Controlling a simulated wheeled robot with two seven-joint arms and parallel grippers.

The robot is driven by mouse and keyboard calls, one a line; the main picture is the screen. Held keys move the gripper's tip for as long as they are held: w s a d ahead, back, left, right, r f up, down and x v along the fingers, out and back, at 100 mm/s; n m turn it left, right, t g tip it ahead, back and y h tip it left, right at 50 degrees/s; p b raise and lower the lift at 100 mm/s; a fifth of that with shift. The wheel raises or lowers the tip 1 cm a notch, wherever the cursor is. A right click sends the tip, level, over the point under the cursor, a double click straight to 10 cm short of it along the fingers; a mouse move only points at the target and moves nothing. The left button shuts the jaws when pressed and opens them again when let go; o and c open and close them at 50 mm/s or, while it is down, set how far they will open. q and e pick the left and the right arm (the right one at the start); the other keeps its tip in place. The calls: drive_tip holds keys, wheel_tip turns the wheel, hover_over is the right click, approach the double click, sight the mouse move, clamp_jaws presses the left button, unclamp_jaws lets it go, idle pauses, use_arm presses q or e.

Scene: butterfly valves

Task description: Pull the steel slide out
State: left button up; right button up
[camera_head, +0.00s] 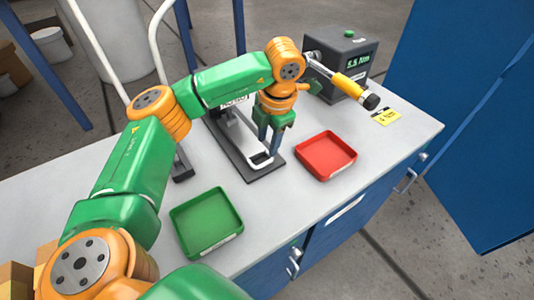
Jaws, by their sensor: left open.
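The steel slide (240,133) is a pale metal strip lying along a dark base plate (246,172) on the grey bench. Its loop-shaped handle (262,162) shows at the near end of the plate. My left gripper (268,150) points down right above the handle with its fingers open. Whether the fingers stand around the handle or just behind it, I cannot tell. My left arm and gripper hide part of the slide and the stand behind it. My right gripper is out of view.
A red tray (326,172) lies just right of the plate, and a green tray (180,212) lies in front. A blue cabinet (465,130) stands beyond the bench.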

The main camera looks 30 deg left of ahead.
sight(264, 164)
use_arm(q)
drive_tip(key=shift+s+d+f+p, duration=0.3)
drive_tip(key=shift+s+f+p, duration=0.3)
drive_tip(key=shift+s+f, duration=0.25)
drive_tip(key=f, duration=0.3)
drive_tip(key=shift+w+a+f+p, duration=0.15)
drive_tip(key=shift+a+f+p, duration=0.25)
drive_tip(key=shift+w+a+f, duration=0.1)
drive_tip(key=shift+w+f, duration=0.15)
drive_tip(key=shift+f, duration=0.05)
drive_tip(key=shift+s, duration=0.1)
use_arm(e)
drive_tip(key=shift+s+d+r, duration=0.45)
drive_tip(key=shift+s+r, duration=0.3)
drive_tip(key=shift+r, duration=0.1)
use_arm(q)
drive_tip(key=shift+s+r, duration=0.1)
drive_tip(key=c, duration=0.4)
clamp_jaws()
